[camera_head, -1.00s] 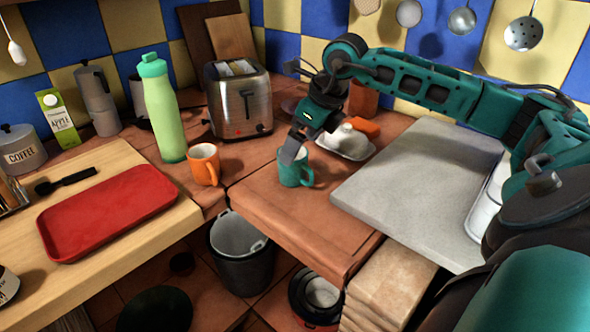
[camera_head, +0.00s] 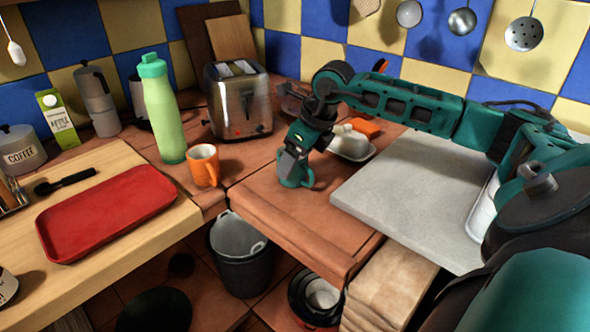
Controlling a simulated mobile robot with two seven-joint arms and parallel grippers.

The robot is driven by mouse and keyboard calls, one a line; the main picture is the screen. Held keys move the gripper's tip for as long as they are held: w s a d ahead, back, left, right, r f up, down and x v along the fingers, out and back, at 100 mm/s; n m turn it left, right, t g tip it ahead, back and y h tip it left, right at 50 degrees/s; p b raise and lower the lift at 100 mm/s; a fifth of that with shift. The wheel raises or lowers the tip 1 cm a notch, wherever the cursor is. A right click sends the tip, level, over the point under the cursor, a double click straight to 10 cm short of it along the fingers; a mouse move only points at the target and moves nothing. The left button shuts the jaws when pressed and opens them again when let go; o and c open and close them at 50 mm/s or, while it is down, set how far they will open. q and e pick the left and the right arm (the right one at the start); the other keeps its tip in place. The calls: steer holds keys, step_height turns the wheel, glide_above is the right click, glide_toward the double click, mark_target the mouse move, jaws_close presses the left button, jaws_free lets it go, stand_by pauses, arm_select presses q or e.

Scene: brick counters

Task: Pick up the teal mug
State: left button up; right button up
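The teal mug (camera_head: 300,182) stands on the brick counter in the middle of the view, left of the grey slab. Its handle points right. My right gripper (camera_head: 291,168) reaches down over the mug from above, with its fingers at the mug's rim and upper side. The fingers hide much of the mug's upper part. I cannot tell whether they are closed on it. My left gripper is not in view.
An orange mug (camera_head: 204,165) and a green bottle (camera_head: 163,115) stand to the left. A toaster (camera_head: 238,103) and a white butter dish (camera_head: 350,143) are behind. A grey slab (camera_head: 410,190) lies right. The counter's front edge is close, with a bin (camera_head: 240,262) below.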

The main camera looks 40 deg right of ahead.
steer(key=c, duration=0.4)
steer(key=shift+o, duration=0.2)
steer(key=shift+r, duration=0.2)
